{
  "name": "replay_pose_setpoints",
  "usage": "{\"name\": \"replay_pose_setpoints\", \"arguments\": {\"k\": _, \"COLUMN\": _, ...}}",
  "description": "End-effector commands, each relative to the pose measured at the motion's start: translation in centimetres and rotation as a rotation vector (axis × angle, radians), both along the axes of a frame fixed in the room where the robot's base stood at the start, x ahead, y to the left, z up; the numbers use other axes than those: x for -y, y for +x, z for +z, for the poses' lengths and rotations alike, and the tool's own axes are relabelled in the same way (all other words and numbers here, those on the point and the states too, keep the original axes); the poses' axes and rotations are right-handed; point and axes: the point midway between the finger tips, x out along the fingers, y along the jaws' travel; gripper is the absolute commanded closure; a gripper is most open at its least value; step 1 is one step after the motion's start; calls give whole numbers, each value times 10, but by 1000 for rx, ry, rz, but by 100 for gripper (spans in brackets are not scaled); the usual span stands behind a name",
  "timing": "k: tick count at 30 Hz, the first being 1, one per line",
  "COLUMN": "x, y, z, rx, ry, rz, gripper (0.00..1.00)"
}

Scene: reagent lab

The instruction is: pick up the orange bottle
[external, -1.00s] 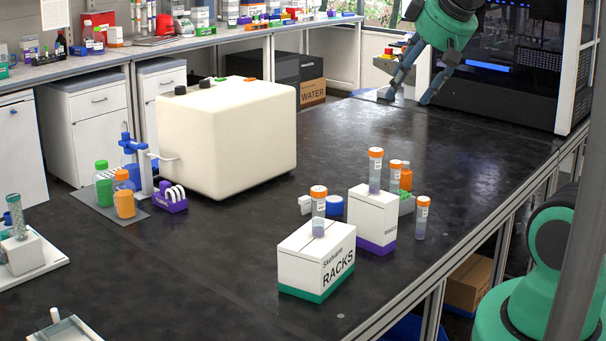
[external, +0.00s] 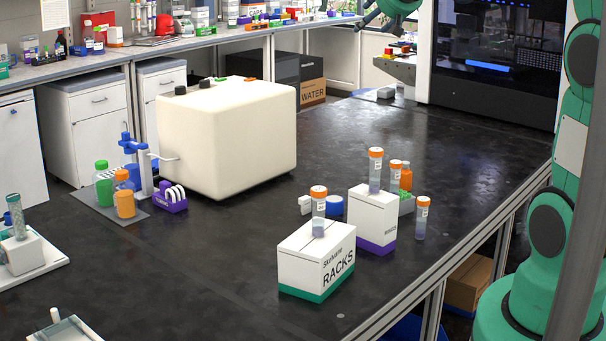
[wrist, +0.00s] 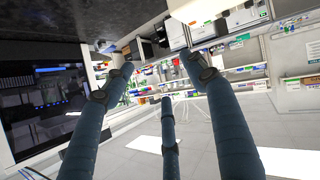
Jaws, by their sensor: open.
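A small bottle with orange contents and an orange cap (external: 124,203) stands on a grey mat in the external view, beside a blue stand and in front of a green-capped bottle (external: 104,187). Another orange bottle (external: 406,178) shows partly behind capped tubes at the right of the table. My gripper (wrist: 160,78) shows in the wrist view with its fingers spread, open and empty. The wrist view looks across the room, and I make out neither bottle there.
A large cream box (external: 226,145) stands on the black table (external: 200,265) right of the mat. Two white boxes, one marked RACKS (external: 312,258), and orange-capped tubes (external: 423,215) crowd the right front.

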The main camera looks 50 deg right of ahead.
Motion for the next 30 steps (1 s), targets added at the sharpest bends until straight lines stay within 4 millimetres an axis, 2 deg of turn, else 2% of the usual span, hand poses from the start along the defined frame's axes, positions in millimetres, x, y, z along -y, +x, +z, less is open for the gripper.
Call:
{"name": "replay_pose_setpoints", "arguments": {"k": 1, "x": 18, "y": 10, "z": -6, "rx": 4, "ry": -9, "rz": 8, "gripper": 43}}
{"name": "replay_pose_setpoints", "arguments": {"k": 9, "x": 93, "y": 52, "z": -35, "rx": 39, "ry": -46, "rz": 90, "gripper": 43}}
{"name": "replay_pose_setpoints", "arguments": {"k": 16, "x": 153, "y": 71, "z": -77, "rx": 51, "ry": -43, "rz": 177, "gripper": 43}}
{"name": "replay_pose_setpoints", "arguments": {"k": 23, "x": 206, "y": 72, "z": -134, "rx": 51, "ry": -8, "rz": 273, "gripper": 43}}
{"name": "replay_pose_setpoints", "arguments": {"k": 30, "x": 252, "y": 53, "z": -205, "rx": 45, "ry": 66, "rz": 379, "gripper": 43}}
